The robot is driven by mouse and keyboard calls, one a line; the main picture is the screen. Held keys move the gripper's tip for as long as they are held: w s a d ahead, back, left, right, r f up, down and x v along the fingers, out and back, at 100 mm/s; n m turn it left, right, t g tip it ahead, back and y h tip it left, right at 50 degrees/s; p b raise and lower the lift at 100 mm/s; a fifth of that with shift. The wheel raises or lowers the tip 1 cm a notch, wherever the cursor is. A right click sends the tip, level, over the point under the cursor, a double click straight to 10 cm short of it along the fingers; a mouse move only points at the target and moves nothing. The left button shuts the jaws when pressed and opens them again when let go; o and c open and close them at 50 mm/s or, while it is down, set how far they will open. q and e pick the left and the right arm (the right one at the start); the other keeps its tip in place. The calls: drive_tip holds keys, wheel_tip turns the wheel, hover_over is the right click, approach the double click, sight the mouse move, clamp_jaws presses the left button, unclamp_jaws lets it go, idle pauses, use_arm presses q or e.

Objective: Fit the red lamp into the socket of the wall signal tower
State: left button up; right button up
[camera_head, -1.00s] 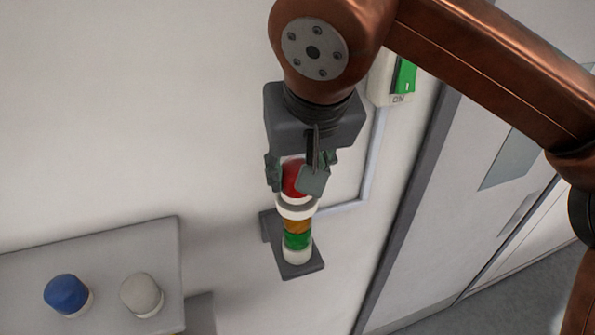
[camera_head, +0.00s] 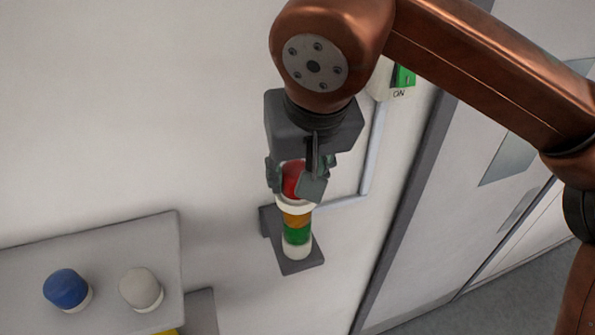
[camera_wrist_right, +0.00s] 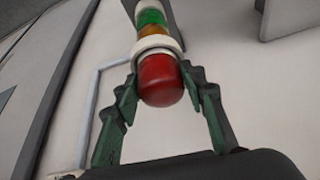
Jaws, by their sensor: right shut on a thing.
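The red lamp (camera_head: 291,179) is between the fingers of my right gripper (camera_head: 300,180), which is shut on it. It also shows in the right wrist view (camera_wrist_right: 160,80), with a finger on each side. The wall signal tower (camera_head: 297,235) has a white base, a green section and an amber section, and stands on a dark wall bracket (camera_head: 302,266). The lamp is upright in line with the top of the tower, and a white ring (camera_head: 295,203) lies between red and amber. I cannot tell whether the lamp is fully seated. My left gripper is not in view.
A grey shelf (camera_head: 110,240) at the lower left holds a blue lamp (camera_head: 67,289) and a white lamp (camera_head: 141,289). A switch box with a green rocker (camera_head: 403,76) is on the wall behind my right arm. A conduit (camera_head: 368,160) runs down to the tower.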

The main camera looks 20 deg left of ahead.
drive_tip(key=shift+f, duration=0.3)
drive_tip(key=o, duration=1.3)
drive_tip(key=shift+c, duration=0.2)
